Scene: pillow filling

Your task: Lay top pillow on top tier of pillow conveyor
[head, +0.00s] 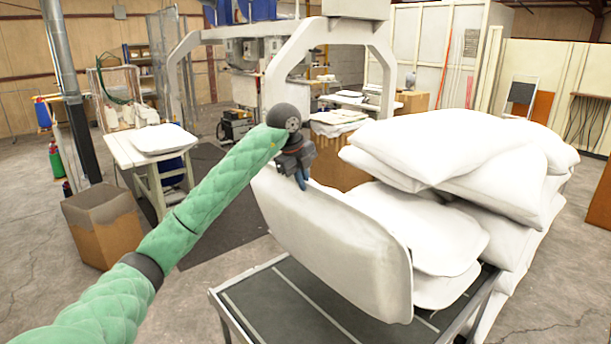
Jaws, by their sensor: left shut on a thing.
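My left gripper (303,179) is shut on the upper edge of a white pillow (335,248). This pillow hangs tilted, its broad face toward me, over the dark-topped metal stand (285,303) with light stripes. The stand may be the pillow conveyor; its lower part is cut off by the frame. Right behind the held pillow, a small stack of white pillows (425,232) lies on the stand. I cannot tell whether the held pillow touches the stack. My right gripper is not in view.
A tall pile of white pillows (450,142) rises at the right, close behind the stack. A cardboard box (105,228) and a table (125,150) with a pillow on it stand at the left. A large white-framed machine (290,65) stands behind. The stand's front left surface is bare.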

